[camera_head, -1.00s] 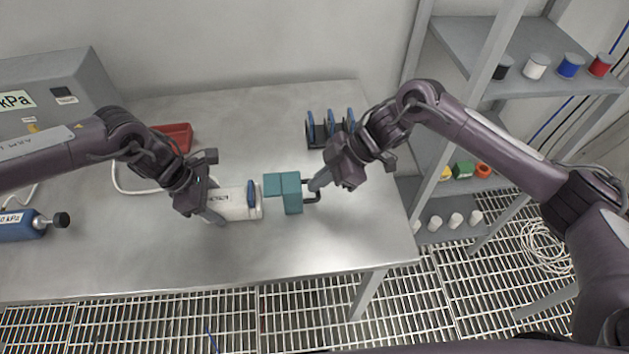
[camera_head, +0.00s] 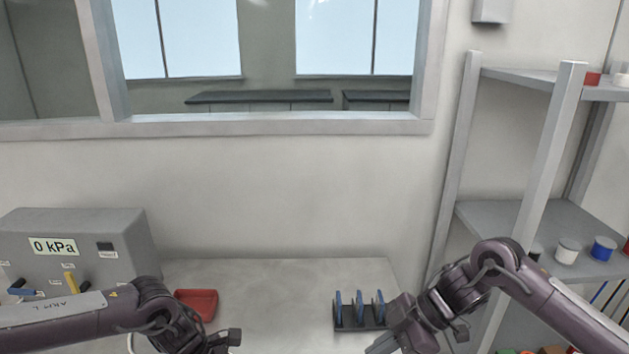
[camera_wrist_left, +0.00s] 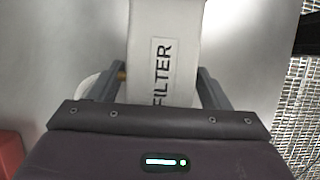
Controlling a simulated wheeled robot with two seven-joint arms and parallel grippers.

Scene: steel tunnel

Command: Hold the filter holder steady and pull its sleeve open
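The filter holder (camera_wrist_left: 165,55) is a white body marked FILTER. In the left wrist view it lies between the two fingers of my left gripper (camera_wrist_left: 160,85), which are close against its sides; the gripper looks shut on it. The holder and the teal sleeve are below the edge of the head view. The left wrist shows at the bottom of the head view, its fingertips cut off. My right gripper (camera_head: 382,345) is at the bottom edge, right of centre; its fingertips and anything between them are hidden.
A grey box (camera_head: 75,250) reading 0 kPa stands at the left, with a red tray (camera_head: 197,303) beside it. A black rack (camera_head: 360,316) with blue discs stands near my right gripper. Shelves (camera_head: 520,215) are at the right. The table's back middle is clear.

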